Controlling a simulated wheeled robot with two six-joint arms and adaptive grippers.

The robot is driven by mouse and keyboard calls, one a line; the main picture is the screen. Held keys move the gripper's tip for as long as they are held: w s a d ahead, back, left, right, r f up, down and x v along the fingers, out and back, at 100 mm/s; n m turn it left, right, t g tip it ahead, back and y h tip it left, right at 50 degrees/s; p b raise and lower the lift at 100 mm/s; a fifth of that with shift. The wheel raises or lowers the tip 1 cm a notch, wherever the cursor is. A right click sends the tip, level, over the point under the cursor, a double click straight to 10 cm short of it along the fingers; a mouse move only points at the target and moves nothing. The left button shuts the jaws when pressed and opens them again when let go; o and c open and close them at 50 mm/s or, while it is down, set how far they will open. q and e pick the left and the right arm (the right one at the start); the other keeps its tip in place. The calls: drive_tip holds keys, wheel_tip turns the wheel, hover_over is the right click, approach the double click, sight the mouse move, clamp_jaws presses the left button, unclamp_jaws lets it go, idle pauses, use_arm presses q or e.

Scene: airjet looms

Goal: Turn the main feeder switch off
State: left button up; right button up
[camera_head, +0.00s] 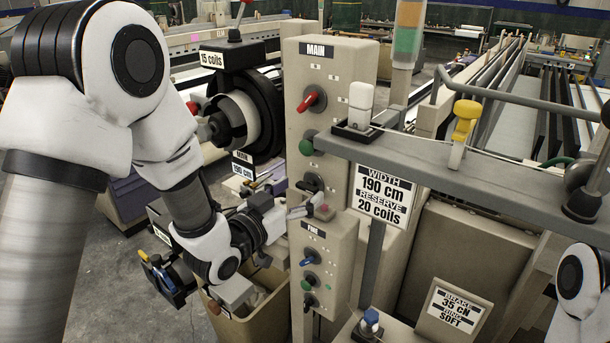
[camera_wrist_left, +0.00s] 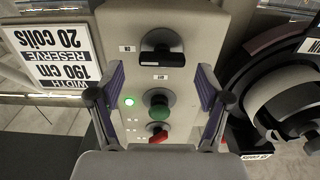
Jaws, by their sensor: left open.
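The MAIN panel (camera_head: 345,75) is an upright beige box. It carries a red-handled switch (camera_head: 309,100) near the top, a green button (camera_head: 308,144) below it and a black knob (camera_head: 311,183) near the bottom. My left gripper (camera_head: 307,206) is in front of the panel's lower end, partly hiding the black knob. The left wrist view is upside down and shows the black knob (camera_wrist_left: 161,56) with its bar lying sideways between ON and OFF labels, the green button (camera_wrist_left: 160,105) and the red switch (camera_wrist_left: 158,136). My left gripper (camera_wrist_left: 159,98) is open, its fingers apart and empty.
A second panel (camera_head: 340,250) with a blue-handled switch stands below. A grey beam (camera_head: 445,160) and the WIDTH 190 cm sign (camera_head: 381,193) are on the right. A black-and-white feeder drum (camera_head: 235,118) is on the left, and a bin (camera_head: 265,318) stands beneath.

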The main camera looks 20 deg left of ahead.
use_arm(q)
drive_tip(key=shift+x, duration=0.85)
drive_tip(key=shift+w+f, duration=0.15)
drive_tip(key=shift+w, duration=0.2)
drive_tip(key=shift+s+a, duration=0.1)
drive_tip(key=shift+s, duration=0.1)
drive_tip(key=shift+c, duration=1.1)
drive_tip(key=c, duration=0.9)
drive_tip(key=shift+c, duration=0.2)
use_arm(e)
drive_tip(key=shift+a+r, duration=0.1)
drive_tip(key=shift+r, duration=0.45)
